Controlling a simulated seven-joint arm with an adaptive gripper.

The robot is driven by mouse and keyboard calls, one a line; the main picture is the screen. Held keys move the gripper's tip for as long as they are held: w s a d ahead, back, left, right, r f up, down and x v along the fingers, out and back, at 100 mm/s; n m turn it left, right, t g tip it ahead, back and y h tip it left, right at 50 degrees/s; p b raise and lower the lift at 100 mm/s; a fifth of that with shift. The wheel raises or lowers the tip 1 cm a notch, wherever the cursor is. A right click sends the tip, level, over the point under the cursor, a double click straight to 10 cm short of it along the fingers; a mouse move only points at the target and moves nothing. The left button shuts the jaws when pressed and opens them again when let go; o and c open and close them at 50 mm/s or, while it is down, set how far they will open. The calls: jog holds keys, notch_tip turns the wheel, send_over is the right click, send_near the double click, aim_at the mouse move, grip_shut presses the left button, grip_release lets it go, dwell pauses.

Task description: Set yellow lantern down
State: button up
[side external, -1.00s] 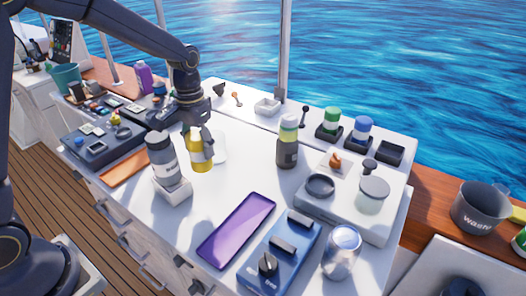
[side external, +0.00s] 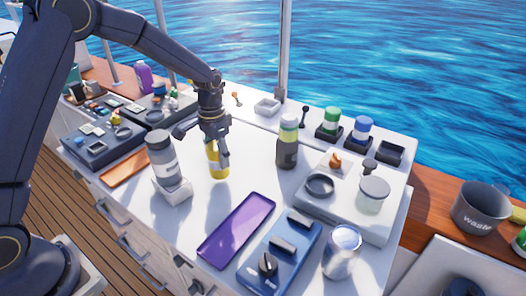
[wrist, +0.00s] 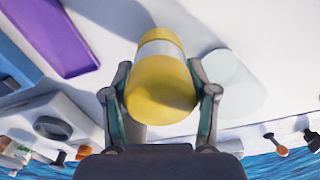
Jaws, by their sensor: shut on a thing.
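The yellow lantern (side external: 217,161), a small yellow cylinder with a pale band, is in my gripper (side external: 213,152) above the white worktop (side external: 245,205). In the wrist view the lantern (wrist: 160,85) sits between the two fingers of my gripper (wrist: 160,100), which press on its sides. In the side view it is upright, and its lower end is at or very near the worktop; I cannot tell whether it touches. The fingers hide part of its upper body.
A grey-and-white bottle (side external: 162,158) on a white stand is to the left. A dark bottle with a green band (side external: 288,142) is to the right. A purple tray (side external: 237,226) and a blue box (side external: 280,252) lie in front. Bare worktop surrounds the lantern.

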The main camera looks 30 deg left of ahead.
jog(key=shift+f, duration=1.05)
jog(key=shift+f, duration=0.15)
jog(key=o, duration=1.3)
